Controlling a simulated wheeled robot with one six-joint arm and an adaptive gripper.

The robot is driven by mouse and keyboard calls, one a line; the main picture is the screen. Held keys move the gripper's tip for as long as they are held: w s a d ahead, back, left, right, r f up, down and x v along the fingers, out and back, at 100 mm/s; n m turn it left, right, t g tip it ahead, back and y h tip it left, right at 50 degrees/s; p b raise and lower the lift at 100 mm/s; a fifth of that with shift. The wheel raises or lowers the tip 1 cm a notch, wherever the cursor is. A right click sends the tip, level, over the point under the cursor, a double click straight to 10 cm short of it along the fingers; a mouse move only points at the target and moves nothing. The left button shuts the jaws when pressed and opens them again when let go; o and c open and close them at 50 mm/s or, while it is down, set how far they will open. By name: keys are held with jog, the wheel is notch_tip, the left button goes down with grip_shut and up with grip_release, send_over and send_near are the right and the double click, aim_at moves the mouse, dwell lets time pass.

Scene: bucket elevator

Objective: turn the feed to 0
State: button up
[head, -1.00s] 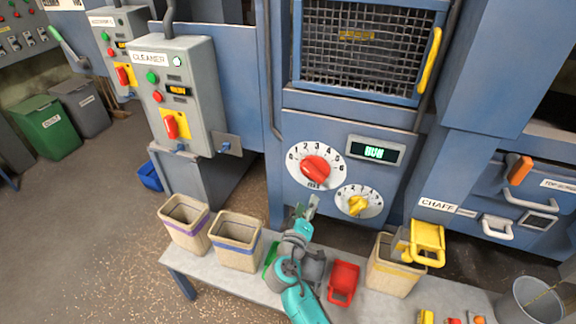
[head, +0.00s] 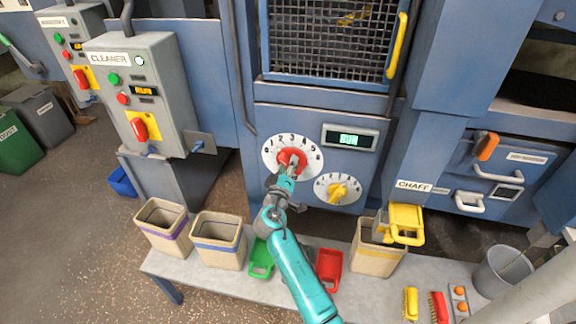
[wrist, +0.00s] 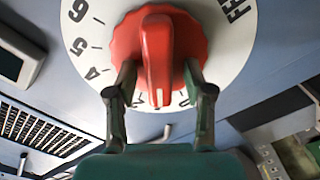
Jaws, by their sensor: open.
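The feed dial (head: 266,170) is a white round plate with numbers around a red knob (head: 291,158), on the blue machine front. In the wrist view the red knob (wrist: 160,48) fills the upper middle, and its raised ridge points down the picture. The numbers 4, 5 and 6 show on the plate at left; the lower numbers are partly hidden, so the exact setting cannot be read. My gripper (head: 289,172) is at the knob; in the wrist view my gripper (wrist: 160,82) is open, one finger on each side of the ridge. Contact cannot be told.
A smaller dial with a yellow knob (head: 338,192) sits at lower right of the feed dial. A display (head: 350,137) reading RUN is above it. Below, a bench (head: 200,276) holds bins, a green scoop (head: 261,258) and a red scoop (head: 329,268).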

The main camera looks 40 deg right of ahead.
jog(key=shift+w+d, duration=0.1)
jog(key=shift+d, duration=0.1)
grip_shut()
jog(key=shift+f+n, duration=0.15)
jog(key=shift+n, duration=2.45)
jog(key=shift+a, duration=0.1)
grip_release()
